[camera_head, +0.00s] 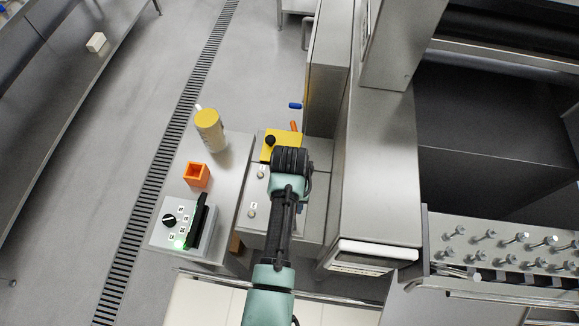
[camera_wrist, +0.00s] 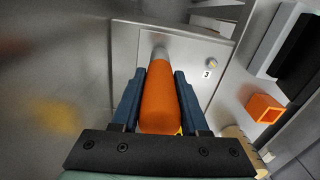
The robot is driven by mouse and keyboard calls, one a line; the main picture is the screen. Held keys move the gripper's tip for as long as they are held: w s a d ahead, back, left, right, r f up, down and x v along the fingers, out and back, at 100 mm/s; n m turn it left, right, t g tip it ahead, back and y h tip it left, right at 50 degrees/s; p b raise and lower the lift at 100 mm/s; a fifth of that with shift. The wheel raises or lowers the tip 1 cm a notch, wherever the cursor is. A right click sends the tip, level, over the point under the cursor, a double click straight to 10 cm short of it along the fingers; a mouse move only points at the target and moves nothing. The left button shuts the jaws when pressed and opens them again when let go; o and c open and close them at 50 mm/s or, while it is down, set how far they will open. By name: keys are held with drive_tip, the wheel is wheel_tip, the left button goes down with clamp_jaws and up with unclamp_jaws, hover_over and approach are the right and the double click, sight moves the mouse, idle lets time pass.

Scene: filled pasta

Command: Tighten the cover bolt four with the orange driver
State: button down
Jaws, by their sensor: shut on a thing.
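My gripper (camera_wrist: 159,76) is shut on the orange driver (camera_wrist: 159,100), with a blue finger on each side of its handle. In the wrist view the driver's grey shaft (camera_wrist: 158,55) points away toward the metal cover (camera_wrist: 197,83). Its tip is hidden, so I cannot tell whether it touches a bolt. A bolt labelled 3 (camera_wrist: 212,63) shows to the right of the shaft. Bolt four is not identifiable. In the head view my arm hides the gripper jaws and part of the cover; two bolts (camera_head: 262,174) (camera_head: 252,212) show left of the arm.
An orange open box (camera_head: 197,174), a yellow-topped container (camera_head: 209,130) and a control box (camera_head: 182,225) with a green light stand left of the cover. A tall steel housing (camera_head: 375,170) stands close on the right.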

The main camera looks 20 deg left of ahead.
drive_tip(key=shift+f, duration=0.55)
idle(1.4)
drive_tip(key=shift+r, duration=0.1)
wheel_tip(320, 180, up, 5)
drive_tip(key=p, duration=0.5)
idle(0.4)
